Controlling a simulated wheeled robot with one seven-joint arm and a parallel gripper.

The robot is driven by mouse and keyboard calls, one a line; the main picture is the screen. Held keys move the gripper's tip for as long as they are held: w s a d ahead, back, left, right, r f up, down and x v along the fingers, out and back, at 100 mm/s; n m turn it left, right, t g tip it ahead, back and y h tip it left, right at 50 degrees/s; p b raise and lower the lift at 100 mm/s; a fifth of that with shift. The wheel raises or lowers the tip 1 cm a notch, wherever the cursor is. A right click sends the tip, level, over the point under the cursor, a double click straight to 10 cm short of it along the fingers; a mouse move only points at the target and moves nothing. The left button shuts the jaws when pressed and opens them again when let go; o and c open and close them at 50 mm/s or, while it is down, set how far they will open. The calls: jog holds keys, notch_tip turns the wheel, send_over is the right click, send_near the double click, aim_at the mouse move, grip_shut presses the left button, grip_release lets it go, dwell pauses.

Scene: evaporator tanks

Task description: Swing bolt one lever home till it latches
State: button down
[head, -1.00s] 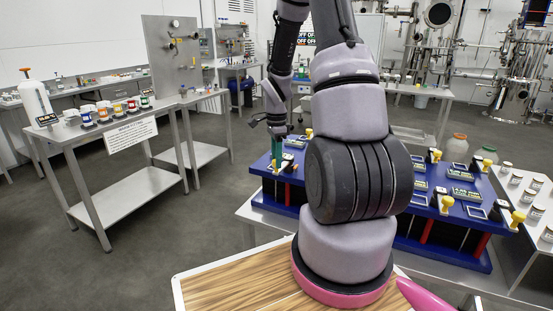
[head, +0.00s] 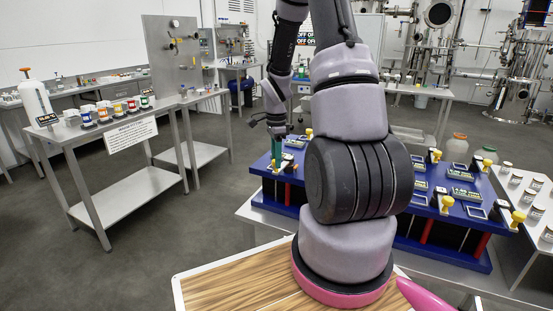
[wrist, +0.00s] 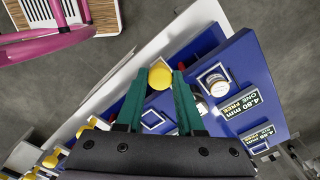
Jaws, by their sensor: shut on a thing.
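My gripper (wrist: 160,80) has two green fingers, one on each side of a yellow lever knob (wrist: 160,73) in the wrist view, and is shut on it. The knob belongs to a lever at the edge of the blue panel (wrist: 252,62). In the head view my gripper (head: 277,155) reaches down to the far left end of the blue panel (head: 262,163). The fingers cover part of the knob there. Whether the lever is latched cannot be told.
Several other yellow levers stand along the panel, one at the right (head: 446,204). Labels (wrist: 240,104) lie on the panel. A side table (head: 110,128) with small jars stands left, with open floor between.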

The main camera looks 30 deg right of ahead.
jog(key=w+d+m, duration=0.2)
jog(key=w+m, duration=1.2)
jog(key=m, duration=0.3)
jog(key=shift+w+m, duration=0.35)
jog(key=shift+m, duration=0.05)
dwell(0.3)
jog(key=c, duration=0.5)
grip_release()
